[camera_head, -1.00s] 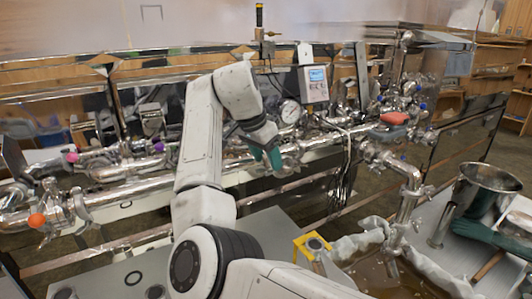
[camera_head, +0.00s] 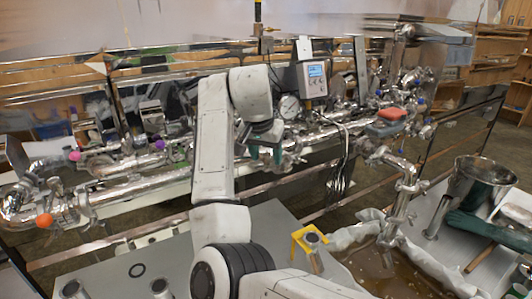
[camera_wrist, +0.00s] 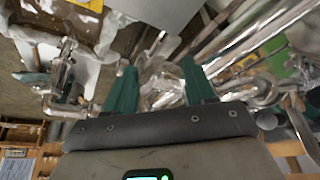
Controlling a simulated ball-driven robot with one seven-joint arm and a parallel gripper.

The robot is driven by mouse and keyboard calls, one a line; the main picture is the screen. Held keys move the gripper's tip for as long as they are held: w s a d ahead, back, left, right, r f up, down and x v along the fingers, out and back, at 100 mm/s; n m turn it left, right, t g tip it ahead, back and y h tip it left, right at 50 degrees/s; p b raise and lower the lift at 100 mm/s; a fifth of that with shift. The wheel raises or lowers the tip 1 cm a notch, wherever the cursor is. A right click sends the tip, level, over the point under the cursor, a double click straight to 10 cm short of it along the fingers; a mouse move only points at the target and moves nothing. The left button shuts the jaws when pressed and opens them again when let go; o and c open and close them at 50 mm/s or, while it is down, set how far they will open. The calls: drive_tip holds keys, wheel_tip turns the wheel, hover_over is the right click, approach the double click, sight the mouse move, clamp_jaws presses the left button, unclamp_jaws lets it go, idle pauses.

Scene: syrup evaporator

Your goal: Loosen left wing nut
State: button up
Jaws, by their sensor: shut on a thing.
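My gripper (camera_head: 266,154) is at the shiny steel pipe (camera_head: 130,186) in the head view, partly hidden by my own wrist. In the wrist view my gripper (camera_wrist: 160,68) has its two green fingers apart, with bright metal fittings between and beyond them. It is shut on a small metal part, apparently the left wing nut (camera_wrist: 163,97) of a pipe clamp. The nut's wings and thread cannot be made out, and in the head view the nut is hidden.
A gauge (camera_head: 290,107) and a grey display box (camera_head: 312,79) stand just above my gripper. A steel pot (camera_head: 482,182) and a yellow stand (camera_head: 309,240) are in front.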

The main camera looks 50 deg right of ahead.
drive_tip(key=o, duration=1)
drive_tip(key=b+v, duration=0.1)
drive_tip(key=v, duration=0.9)
drive_tip(key=shift+a+r+b, duration=0.1)
drive_tip(key=shift+r+b, duration=0.2)
drive_tip(key=shift+r, duration=0.1)
drive_tip(key=shift+c, duration=0.2)
